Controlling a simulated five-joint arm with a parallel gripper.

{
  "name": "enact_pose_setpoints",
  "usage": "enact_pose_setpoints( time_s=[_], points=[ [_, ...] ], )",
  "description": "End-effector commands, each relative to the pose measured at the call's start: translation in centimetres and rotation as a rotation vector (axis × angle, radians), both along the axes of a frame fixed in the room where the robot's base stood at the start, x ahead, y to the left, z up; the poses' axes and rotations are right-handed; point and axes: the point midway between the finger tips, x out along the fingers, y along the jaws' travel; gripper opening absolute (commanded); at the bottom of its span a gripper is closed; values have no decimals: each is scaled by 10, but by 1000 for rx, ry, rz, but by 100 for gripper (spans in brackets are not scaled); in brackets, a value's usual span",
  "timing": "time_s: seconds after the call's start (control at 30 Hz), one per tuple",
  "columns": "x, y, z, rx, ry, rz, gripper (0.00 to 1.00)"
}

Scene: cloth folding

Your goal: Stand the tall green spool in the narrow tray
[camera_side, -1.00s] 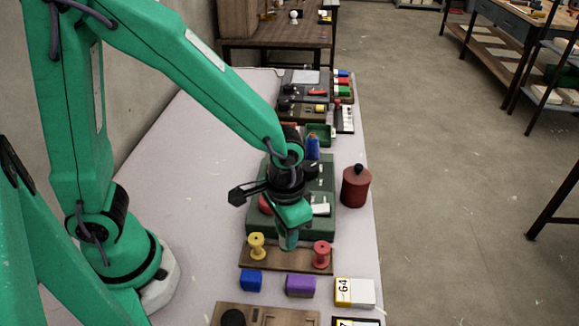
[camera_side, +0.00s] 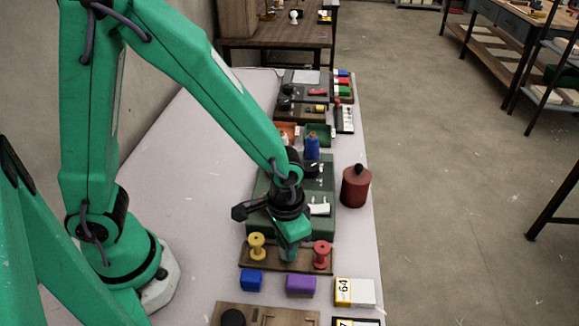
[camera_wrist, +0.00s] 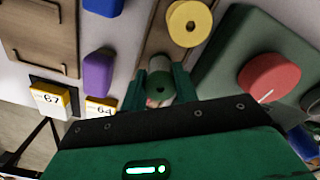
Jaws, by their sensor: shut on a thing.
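The narrow tray (camera_side: 267,263) is a long brown board. A yellow spool (camera_side: 256,246) stands at its left end and a red spool (camera_side: 321,254) at its right end. My gripper (camera_side: 290,248) is between these two, low over the middle of the tray. In the wrist view, my gripper (camera_wrist: 160,88) is shut on the green spool (camera_wrist: 160,90), with one finger on each side. The spool looks upright in the side view, its lower part (camera_side: 288,256) showing under the fingers. I cannot tell whether its base touches the tray. The yellow spool (camera_wrist: 188,23) also shows in the wrist view.
A blue block (camera_side: 251,280) and a purple block (camera_side: 300,285) lie in front of the tray. A green box (camera_side: 262,223) stands close behind it. A dark red canister (camera_side: 356,187) is at the right edge. The table's left side is clear.

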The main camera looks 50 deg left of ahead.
Motion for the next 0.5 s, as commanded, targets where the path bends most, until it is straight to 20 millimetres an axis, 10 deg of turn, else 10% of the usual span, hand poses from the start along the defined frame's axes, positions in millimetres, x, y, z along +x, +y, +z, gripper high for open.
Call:
enact_pose_setpoints(
  time_s=[0.17,0.2,0.27,0.5],
  points=[
    [0,0,-3,0,1,0,8],
    [0,0,-3,0,0,0,37],
    [0,0,-3,0,0,0,49],
    [0,0,-3,0,0,0,51]
  ],
)
